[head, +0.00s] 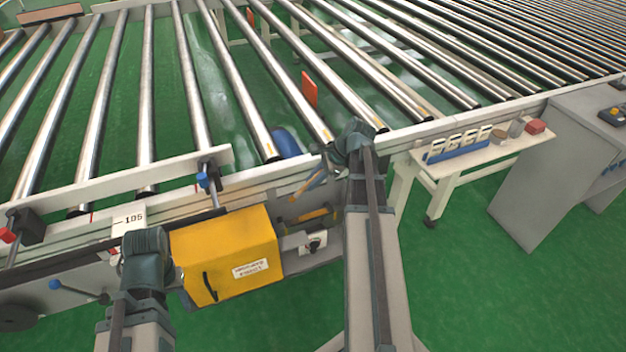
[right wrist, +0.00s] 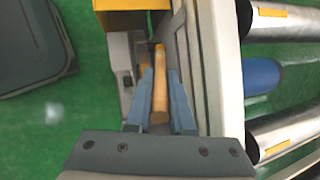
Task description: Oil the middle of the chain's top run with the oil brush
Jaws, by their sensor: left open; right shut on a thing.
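My right gripper (head: 313,180) is at the near edge of the conveyor, right of a yellow box (head: 222,252). In the right wrist view its two blue fingers (right wrist: 160,92) are shut around a wooden handle, which I take for the oil brush (right wrist: 159,100). I cannot make out the chain in either view.
The roller conveyor (head: 190,145) and its side rail fill the upper area. Below the rail is an orange bar (head: 308,216). A white side table (head: 490,152) with a blue rack (head: 460,145) stands to the right, beside a grey cabinet (head: 550,170). Green floor is free at lower right.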

